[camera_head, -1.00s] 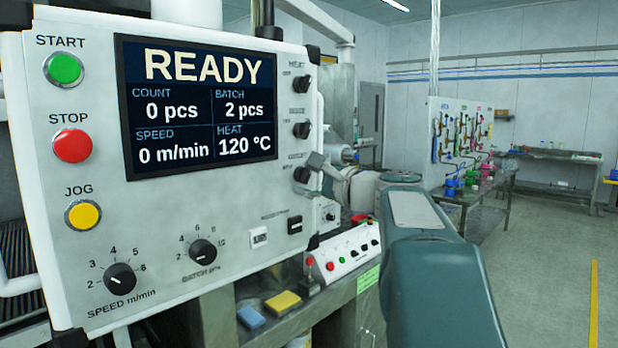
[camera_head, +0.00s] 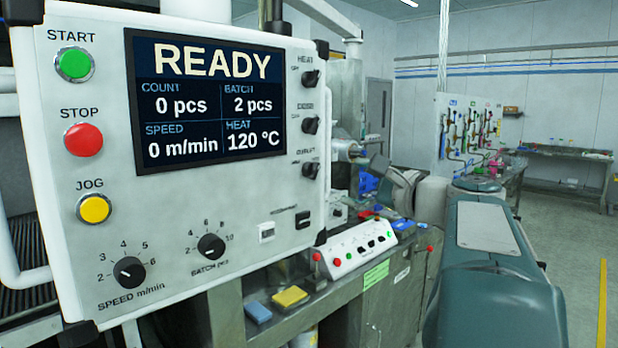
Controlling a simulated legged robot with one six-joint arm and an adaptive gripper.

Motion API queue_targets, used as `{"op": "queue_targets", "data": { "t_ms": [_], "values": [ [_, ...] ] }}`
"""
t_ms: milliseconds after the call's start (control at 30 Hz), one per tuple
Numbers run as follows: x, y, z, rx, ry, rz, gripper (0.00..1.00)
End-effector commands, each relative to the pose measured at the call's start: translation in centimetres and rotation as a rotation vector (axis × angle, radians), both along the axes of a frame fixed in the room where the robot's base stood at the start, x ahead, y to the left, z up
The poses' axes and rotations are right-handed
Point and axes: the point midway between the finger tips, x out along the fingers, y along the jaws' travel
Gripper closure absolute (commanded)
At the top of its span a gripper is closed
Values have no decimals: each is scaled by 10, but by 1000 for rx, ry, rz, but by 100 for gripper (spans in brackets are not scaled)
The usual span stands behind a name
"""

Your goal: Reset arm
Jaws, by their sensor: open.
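My arm (camera_head: 490,250) fills the lower right, its teal upper link in front. Its light grey far links run back toward the control panel. My gripper (camera_head: 378,166) is small and dark grey at the far end of the arm, right of the panel's edge and apart from its knobs. It is open, with nothing seen between its fingers. The control panel (camera_head: 215,225) stands at the left. Its screen (camera_head: 212,105) reads READY, count 0 pcs, batch 2 pcs, speed 0 m/min, heat 120 °C.
A small console (camera_head: 360,249) with buttons sits below the gripper. A blue block (camera_head: 258,312) and a yellow block (camera_head: 290,297) lie on the machine ledge. Floor at the right is clear.

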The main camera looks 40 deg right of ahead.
Motion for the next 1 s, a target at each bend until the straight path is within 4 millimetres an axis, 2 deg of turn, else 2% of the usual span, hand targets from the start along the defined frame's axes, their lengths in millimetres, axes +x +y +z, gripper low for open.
{"op": "queue_targets", "data": {
  "t_ms": [100, 233, 800, 867, 967, 1000],
  "values": [
    [-15, -2, 0, 0, 0, -2, 18],
    [-22, -2, 0, 0, 1, -1, 18],
    [-21, 0, -2, -3, 7, 4, 18],
    [-16, 6, -9, -17, 32, 14, 18],
    [0, 28, -35, -78, 122, 54, 18],
    [7, 40, -50, -120, 172, 77, 18]
  ]
}}
